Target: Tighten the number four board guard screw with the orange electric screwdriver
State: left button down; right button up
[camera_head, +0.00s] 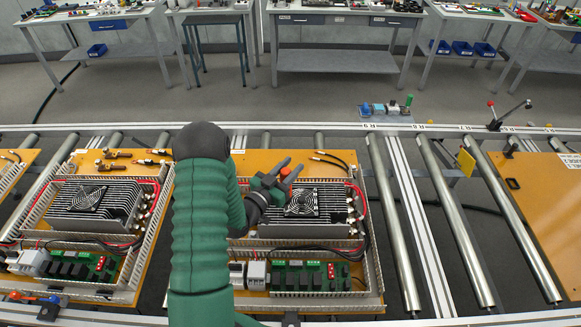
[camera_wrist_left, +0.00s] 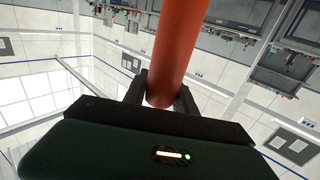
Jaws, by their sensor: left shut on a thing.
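My left gripper (camera_head: 276,180) is shut on the orange screwdriver, whose orange-red cylindrical body (camera_wrist_left: 176,50) stands between both fingers in the left wrist view. The gripper is over the left part of the black finned unit with a fan (camera_head: 303,203) on the middle panel. The green circuit board (camera_head: 310,278) lies in front of that unit. I cannot make out the number four guard screw. The screwdriver's tip is hidden. My right gripper is not in view.
A second wired panel (camera_head: 85,215) lies to the left on the rollers. An orange and blue tool (camera_head: 36,298) lies at the front left edge. Bare rollers (camera_head: 455,220) are to the right. A small blue fixture (camera_head: 386,110) sits beyond the back rail. Workbenches (camera_head: 335,60) stand behind.

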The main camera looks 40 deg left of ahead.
pick_arm(q)
jog(key=shift+f+b, duration=0.45)
jog(key=shift+f, duration=0.05)
notch_tip(320, 180, up, 6)
jog(key=p, duration=0.4)
dwell(0.4)
dwell(0.3)
